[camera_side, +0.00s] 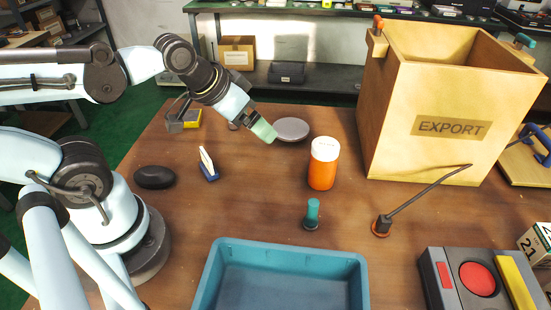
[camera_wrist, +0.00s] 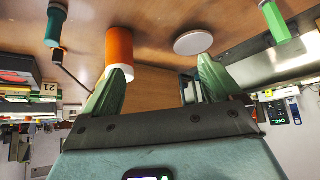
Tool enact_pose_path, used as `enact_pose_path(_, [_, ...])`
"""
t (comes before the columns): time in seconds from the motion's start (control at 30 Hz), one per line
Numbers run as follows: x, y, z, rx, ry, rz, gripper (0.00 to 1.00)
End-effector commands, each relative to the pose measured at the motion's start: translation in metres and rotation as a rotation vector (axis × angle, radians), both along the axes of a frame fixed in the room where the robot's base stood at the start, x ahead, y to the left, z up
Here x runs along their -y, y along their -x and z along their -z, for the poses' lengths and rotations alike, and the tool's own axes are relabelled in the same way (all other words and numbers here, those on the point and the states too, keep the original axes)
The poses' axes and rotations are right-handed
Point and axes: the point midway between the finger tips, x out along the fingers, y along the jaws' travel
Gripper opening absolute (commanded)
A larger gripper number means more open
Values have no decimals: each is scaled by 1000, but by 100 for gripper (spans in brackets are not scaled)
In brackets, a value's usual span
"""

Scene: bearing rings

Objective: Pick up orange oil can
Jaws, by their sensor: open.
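The orange can (camera_side: 322,172), a cylinder with a white lid, stands upright on the table right of centre in the side view. In the wrist view the orange can (camera_wrist: 119,47) is at upper left, its white end partly hidden by the left green finger. My gripper (camera_side: 263,131) is left of and above the can in the side view, apart from it. In the wrist view my gripper (camera_wrist: 162,82) has its two green fingers spread wide with nothing between them.
A grey disc (camera_side: 291,129) lies between gripper and can. A teal-handled peg (camera_side: 312,212), a thin-rodded stand (camera_side: 383,224) and a blue tray (camera_side: 359,266) are in front. A wooden EXPORT box (camera_side: 394,120) rises behind right. A black oval (camera_side: 154,177) lies left.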

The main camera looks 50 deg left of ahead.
Motion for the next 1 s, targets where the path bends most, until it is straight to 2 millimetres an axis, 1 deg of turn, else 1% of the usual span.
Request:
enact_pose_path(0.17, [0, -1, 1, -8, 2, 6, 92])
enact_pose_path(0.33, [2, -8, 6, -70, 33, 83, 92])
enact_pose_path(0.5, [10, -23, 14, -133, 108, 263, 92])
enact_pose_path(0.63, [15, -36, 18, -130, 180, 426, 92])
enact_pose_path(0.77, [17, -49, 20, -76, 249, 599, 92])
enact_pose_path(0.87, [15, -60, 21, 2, 295, 734, 92])
enact_pose_path(1.0, [9, -71, 21, 159, 339, 916, 92])
